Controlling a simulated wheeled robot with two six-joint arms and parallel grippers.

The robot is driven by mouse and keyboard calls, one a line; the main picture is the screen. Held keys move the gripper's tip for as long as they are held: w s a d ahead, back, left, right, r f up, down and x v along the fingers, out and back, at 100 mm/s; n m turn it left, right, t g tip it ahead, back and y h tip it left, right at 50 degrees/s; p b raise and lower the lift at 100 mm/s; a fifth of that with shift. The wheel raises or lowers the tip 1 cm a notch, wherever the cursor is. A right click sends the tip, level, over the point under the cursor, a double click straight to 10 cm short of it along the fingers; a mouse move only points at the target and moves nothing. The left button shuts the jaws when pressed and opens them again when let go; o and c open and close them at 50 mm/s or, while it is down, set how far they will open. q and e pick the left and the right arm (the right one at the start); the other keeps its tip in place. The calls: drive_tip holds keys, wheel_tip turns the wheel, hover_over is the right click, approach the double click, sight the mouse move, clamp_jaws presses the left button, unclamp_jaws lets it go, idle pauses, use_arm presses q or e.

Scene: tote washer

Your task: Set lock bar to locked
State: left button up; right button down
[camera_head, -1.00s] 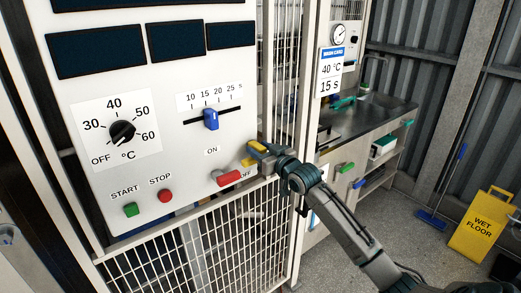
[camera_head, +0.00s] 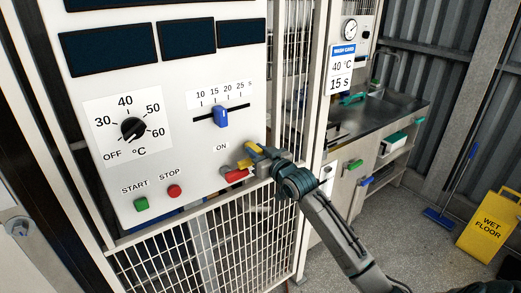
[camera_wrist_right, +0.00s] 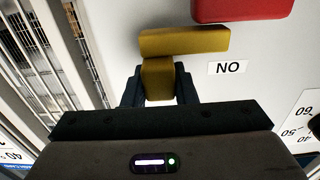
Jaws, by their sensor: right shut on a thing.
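The lock bar is a yellow piece (camera_head: 244,163) low on the right of the white control panel, just above the red switch handle (camera_head: 236,175). My right gripper (camera_head: 258,152) reaches it from the right and is shut on its yellow grip. In the right wrist view the grip (camera_wrist_right: 158,80) sits between the dark fingers, with a yellow crosspiece (camera_wrist_right: 185,41) beyond it and the red handle (camera_wrist_right: 240,8) close by. The gripper hides part of the lock bar and the OFF label. My left gripper is not in view.
The panel also bears a black dial (camera_head: 132,128), a blue slider (camera_head: 221,116), a green START button (camera_head: 141,204) and a red STOP button (camera_head: 174,191). A wire mesh guard (camera_head: 215,245) lies below. A yellow wet-floor sign (camera_head: 487,226) stands at the right.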

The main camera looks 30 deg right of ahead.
drive_tip(key=shift+f, duration=0.15)
drive_tip(key=c, duration=1.3)
unclamp_jaws()
drive_tip(key=shift+a, duration=0.1)
drive_tip(key=shift+c, duration=0.2)
drive_tip(key=shift+o, duration=0.9)
drive_tip(key=shift+a, duration=0.2)
drive_tip(key=shift+s+d, duration=0.15)
drive_tip(key=shift+s, duration=0.1)
drive_tip(key=s+b, duration=0.3)
drive_tip(key=s, duration=0.7)
drive_tip(key=shift+s+d, duration=0.15)
drive_tip(key=shift+d, duration=0.15)
